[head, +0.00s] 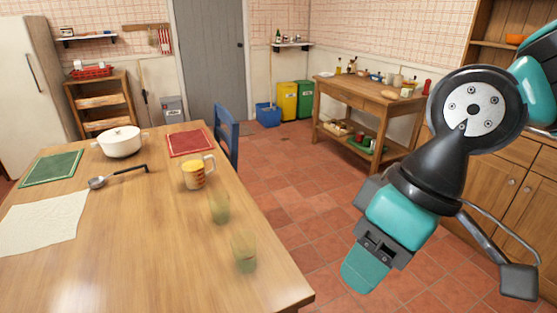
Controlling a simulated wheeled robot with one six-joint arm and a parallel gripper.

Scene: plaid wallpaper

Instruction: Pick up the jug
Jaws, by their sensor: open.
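The jug (193,175) stands upright on the wooden table. It is a small clear cup with an orange and white print and a handle on its right side. My gripper (364,272) hangs over the floor to the right of the table, pointing down and left. It is open and empty, well apart from the jug. The gap between its fingers is hard to see from this side.
Two greenish glasses (219,208) stand near the table's (150,260) right edge, in front of the jug. A ladle (105,181), white pot (120,141), red mat (190,142), green mat (52,168) and cream cloth (40,225) lie around. A blue chair (228,138) stands behind.

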